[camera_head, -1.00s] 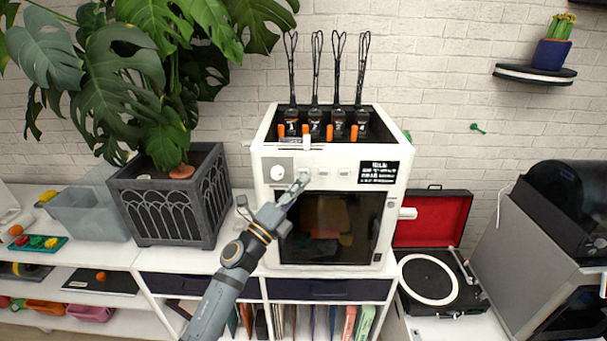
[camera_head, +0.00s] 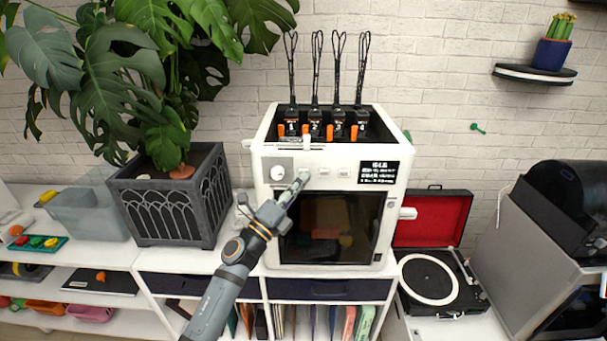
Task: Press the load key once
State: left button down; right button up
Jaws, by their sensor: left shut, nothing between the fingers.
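A white machine (camera_head: 401,125) with a dark front window (camera_head: 335,228) stands on the white shelf unit. Its front panel has a round white knob (camera_head: 277,173), small keys to the right of it, and a black display (camera_head: 379,173) with white text too small to read. Two keys show, a middle one (camera_head: 324,171) and a right one (camera_head: 343,172). My left gripper (camera_head: 302,176) is shut and empty, with its tip at the panel just right of the knob. It covers the key spot there; I cannot tell whether it touches. My right gripper is not in view.
A large plant in a dark grey planter (camera_head: 165,209) stands close on the left. An open red record player (camera_head: 432,262) is on the right, beside a grey cabinet (camera_head: 530,245). Several black whisk-like wire tools rise from the machine's top.

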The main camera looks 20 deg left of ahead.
pick_arm(q)
jog(key=shift+w+a, duration=0.1)
jog(key=shift+w, duration=0.25)
dwell(0.7)
jog(key=shift+s, duration=0.15)
dwell(0.3)
jog(key=shift+s+d, duration=0.2)
jog(key=shift+s, duration=0.45)
jog(key=shift+s, duration=0.1)
jog(key=s, duration=0.2)
jog(key=s+d+p, duration=0.1)
jog(key=s, duration=0.1)
jog(key=shift+s+d, duration=0.2)
jog(key=shift+s, duration=0.1)
